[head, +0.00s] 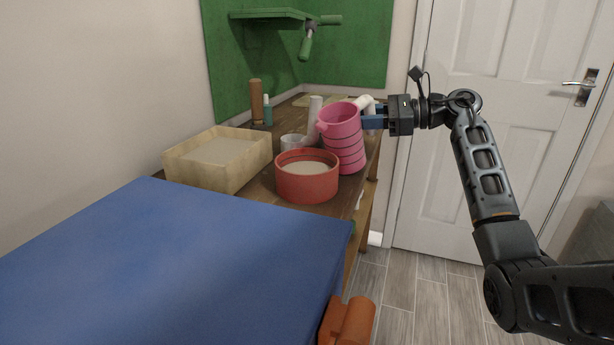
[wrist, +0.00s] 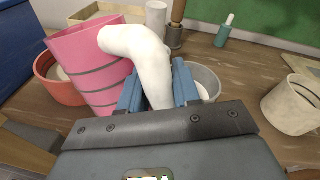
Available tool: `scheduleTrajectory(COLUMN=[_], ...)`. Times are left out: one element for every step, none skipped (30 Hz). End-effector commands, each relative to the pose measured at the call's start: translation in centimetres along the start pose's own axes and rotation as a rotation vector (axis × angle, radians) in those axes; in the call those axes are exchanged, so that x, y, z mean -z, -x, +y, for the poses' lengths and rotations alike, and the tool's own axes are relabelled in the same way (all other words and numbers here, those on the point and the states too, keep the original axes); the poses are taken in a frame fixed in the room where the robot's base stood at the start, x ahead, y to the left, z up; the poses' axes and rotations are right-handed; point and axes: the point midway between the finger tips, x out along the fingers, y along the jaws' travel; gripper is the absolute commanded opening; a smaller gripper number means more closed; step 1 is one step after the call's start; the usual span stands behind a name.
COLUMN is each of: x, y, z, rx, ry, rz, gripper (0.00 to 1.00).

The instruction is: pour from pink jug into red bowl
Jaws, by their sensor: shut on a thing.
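The pink jug (head: 343,145) has dark bands, a spout on its left side and a white handle. It is close to upright, with at most a slight lean left, at the right edge of the wooden table. My gripper (head: 373,121) reaches in from the right; its blue fingers are shut on the handle (wrist: 145,55). The red bowl (head: 307,186) stands left of and nearer than the jug, with a pale surface inside. In the wrist view the jug (wrist: 88,62) partly hides the bowl (wrist: 62,92). The jug's contents and whether its base touches the table cannot be seen.
A wooden box (head: 217,160) stands left of the bowl. A white cup (head: 293,142), a white cylinder (head: 315,118) and bottles (head: 257,103) stand behind it. A large blue surface (head: 170,255) fills the near left. A door (head: 510,150) is behind my arm.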

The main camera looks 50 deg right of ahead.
Motion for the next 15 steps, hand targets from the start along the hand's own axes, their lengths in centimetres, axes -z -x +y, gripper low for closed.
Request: scheduleTrajectory(x=[-0.7,-0.9,-1.2,-1.5,-1.7,-2.0,-2.2,-2.4,-2.7,-2.9,-3.1,-3.4,-3.5,-3.8,-4.0], y=[-0.5,-0.4,-0.3,-0.3,-0.2,-0.1,0.0,0.1,0.1,0.2,0.3,0.4,0.4,0.5,0.5], z=[0.3,0.2,0.1,0.0,-0.1,-0.2,-0.4,-0.5,-0.6,-0.7,-0.8,-0.9,-1.0,-1.1,-1.1], rx=[-0.016,-0.016,-0.015,-0.014,-0.013,-0.012,-0.01,-0.009,-0.008,-0.006,-0.006,-0.005,-0.004,-0.003,-0.002], ry=[0.001,0.001,0.002,0.002,0.002,0.002,0.002,0.002,0.002,0.002,0.002,0.003,0.003,0.003,0.002], rz=[-0.004,-0.005,-0.005,-0.005,-0.005,-0.004,-0.004,-0.004,-0.004,-0.004,-0.004,-0.004,-0.004,-0.004,-0.004], gripper=[0.0,0.0,0.0,0.0,0.0,0.0,0.0,0.0,0.0,0.0,0.0,0.0,0.0,0.0,0.0])
